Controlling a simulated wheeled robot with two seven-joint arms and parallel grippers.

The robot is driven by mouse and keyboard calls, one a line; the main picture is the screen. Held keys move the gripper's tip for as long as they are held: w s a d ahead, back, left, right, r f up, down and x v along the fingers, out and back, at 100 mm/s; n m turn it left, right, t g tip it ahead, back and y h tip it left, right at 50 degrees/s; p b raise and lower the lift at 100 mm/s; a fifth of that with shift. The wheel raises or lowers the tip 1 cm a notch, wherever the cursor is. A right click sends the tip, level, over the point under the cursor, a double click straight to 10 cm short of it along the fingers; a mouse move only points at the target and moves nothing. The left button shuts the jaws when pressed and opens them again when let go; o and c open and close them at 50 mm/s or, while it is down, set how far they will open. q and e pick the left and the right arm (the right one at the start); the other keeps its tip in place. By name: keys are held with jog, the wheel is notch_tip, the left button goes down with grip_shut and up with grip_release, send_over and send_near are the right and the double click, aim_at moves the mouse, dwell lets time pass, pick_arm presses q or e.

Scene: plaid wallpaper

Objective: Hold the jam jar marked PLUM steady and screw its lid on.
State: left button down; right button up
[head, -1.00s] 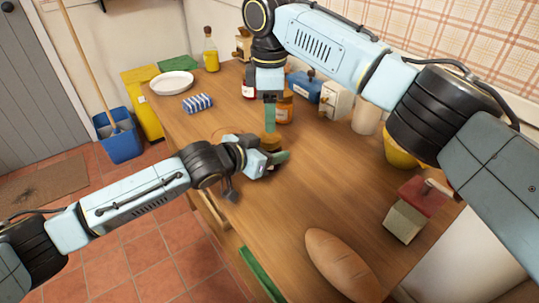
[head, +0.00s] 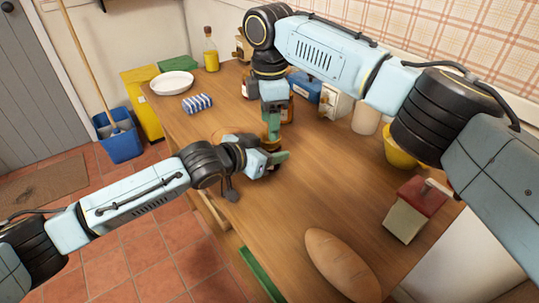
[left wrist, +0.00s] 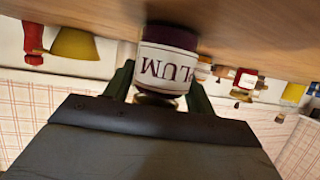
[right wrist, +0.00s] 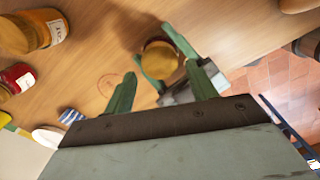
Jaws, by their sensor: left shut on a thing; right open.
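The PLUM jar (left wrist: 168,65) stands upright on the wooden table, dark with a white label; it appears upside down in the left wrist view. My left gripper (head: 272,160) is shut around its body. A gold lid (right wrist: 160,60) lies on top of the jar in the right wrist view; how tight it is cannot be told. My right gripper (right wrist: 163,88) is open and empty, pointing down over the jar, with its two green fingers apart and not touching the lid. In the head view the right gripper (head: 272,132) hides most of the jar.
An orange jar (right wrist: 35,30) and a red jar (right wrist: 17,78) stand nearby. A blue box (head: 304,86) and white box (head: 336,101) are behind. A loaf (head: 343,263) is near. Table between is clear.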

jog(key=shift+f, duration=1.65)
jog(key=c, duration=0.8)
jog(key=shift+m, duration=1)
jog(key=o, duration=1.1)
notch_tip(320, 180, up, 12)
jog(key=shift+r, duration=0.1)
